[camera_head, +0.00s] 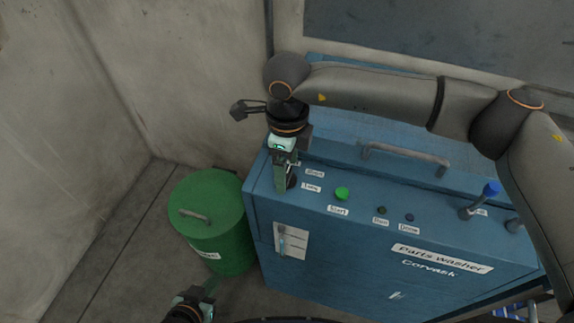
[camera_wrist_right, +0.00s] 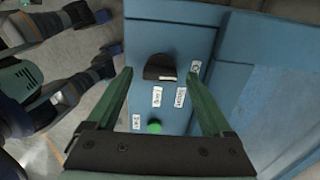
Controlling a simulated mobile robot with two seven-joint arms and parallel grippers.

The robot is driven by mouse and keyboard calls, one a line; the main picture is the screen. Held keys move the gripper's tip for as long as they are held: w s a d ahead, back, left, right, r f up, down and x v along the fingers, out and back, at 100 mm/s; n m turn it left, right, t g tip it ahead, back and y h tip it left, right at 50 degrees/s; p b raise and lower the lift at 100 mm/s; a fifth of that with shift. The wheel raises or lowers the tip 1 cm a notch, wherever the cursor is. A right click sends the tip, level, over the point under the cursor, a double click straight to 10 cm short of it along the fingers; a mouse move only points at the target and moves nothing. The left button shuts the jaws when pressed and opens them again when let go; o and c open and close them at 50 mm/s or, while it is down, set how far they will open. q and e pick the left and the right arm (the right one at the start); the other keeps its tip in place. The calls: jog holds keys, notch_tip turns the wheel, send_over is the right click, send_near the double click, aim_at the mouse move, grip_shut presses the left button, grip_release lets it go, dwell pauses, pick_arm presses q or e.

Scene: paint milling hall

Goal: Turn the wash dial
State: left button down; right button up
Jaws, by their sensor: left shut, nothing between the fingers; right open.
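The wash dial is a dark, rounded knob (camera_wrist_right: 160,68) on the blue parts washer (camera_head: 340,262), with a pale mark on its lower right edge in the right wrist view. In the head view it is mostly hidden, and a dark part of it (camera_head: 292,181) shows beside my right gripper (camera_head: 283,186). My right gripper is open, and in the right wrist view its green fingers (camera_wrist_right: 160,73) lie either side of the dial, with gaps visible. I cannot tell how far the tips are above the panel. My left gripper (camera_head: 211,288) is shut and empty, low in front of the washer.
Small white labels surround the dial. A green Start button (camera_head: 342,193), two small lamps marked Run and Done (camera_head: 409,217), and a blue-knobbed lever (camera_head: 491,189) are to the right. A lid handle (camera_head: 405,153) is behind. A green drum (camera_head: 208,215) stands left.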

jog(key=shift+f, duration=0.4)
jog(key=shift+c, duration=0.2)
grip_shut()
dwell(0.3)
